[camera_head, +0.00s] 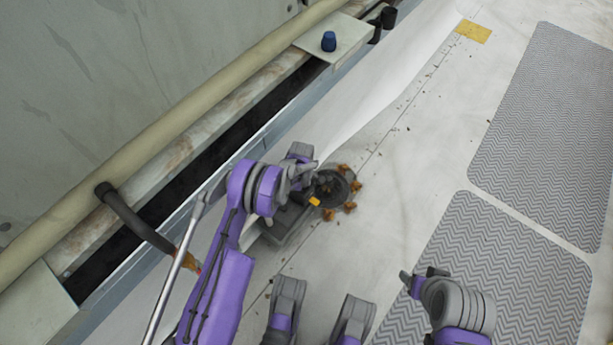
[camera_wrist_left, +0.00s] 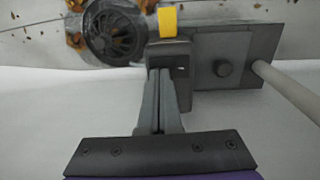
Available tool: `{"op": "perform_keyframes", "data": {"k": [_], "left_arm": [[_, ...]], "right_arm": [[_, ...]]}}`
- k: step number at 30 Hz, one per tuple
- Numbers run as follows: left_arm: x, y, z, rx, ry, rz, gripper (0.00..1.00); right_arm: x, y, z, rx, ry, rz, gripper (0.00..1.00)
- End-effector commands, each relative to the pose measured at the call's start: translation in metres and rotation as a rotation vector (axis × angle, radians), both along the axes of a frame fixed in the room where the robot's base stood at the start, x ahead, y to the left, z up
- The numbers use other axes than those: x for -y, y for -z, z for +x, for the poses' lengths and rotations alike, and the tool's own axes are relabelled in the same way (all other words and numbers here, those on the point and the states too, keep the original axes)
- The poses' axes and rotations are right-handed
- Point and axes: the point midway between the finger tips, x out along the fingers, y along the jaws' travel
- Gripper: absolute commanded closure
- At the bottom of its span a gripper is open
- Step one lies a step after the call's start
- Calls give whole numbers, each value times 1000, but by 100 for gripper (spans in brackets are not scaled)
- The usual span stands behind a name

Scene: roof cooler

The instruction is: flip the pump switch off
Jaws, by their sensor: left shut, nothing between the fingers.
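A grey pump unit (camera_head: 285,228) lies on the pale roof, with a round dark grille (camera_head: 328,188) at one end and a small yellow tab (camera_head: 314,202) beside it. Which part is the switch is not certain. My left gripper (camera_wrist_left: 160,72) is shut and empty, its tips at the near side of the dark block; contact cannot be told. My right gripper (camera_head: 413,283) is low right, away from the pump; its jaws are unclear.
Orange-brown clumps (camera_head: 350,206) surround the grille. A beige pipe (camera_head: 150,135) and a dark gutter run along the left. A blue cap (camera_head: 329,41) stands on a pale plate at the top.

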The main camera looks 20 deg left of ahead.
Motion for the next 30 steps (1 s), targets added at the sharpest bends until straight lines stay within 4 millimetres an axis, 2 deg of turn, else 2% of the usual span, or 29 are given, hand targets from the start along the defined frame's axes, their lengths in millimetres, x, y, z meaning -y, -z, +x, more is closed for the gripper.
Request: {"op": "perform_keyframes", "data": {"k": [1, 11, 20, 30], "left_arm": [[0, 1, -5, -8, 0, 3, 100], [-1, 2, -5, -2, 0, 3, 100], [-6, -2, -17, -6, -1, 3, 100], [-6, -4, -18, -6, 0, 2, 100]], "right_arm": [[0, -1, 1, 0, 0, 0, 35], [0, -1, 0, 0, 0, 0, 35], [0, -5, 0, 0, 0, 0, 35], [0, -5, -1, 0, 0, 0, 35]]}}
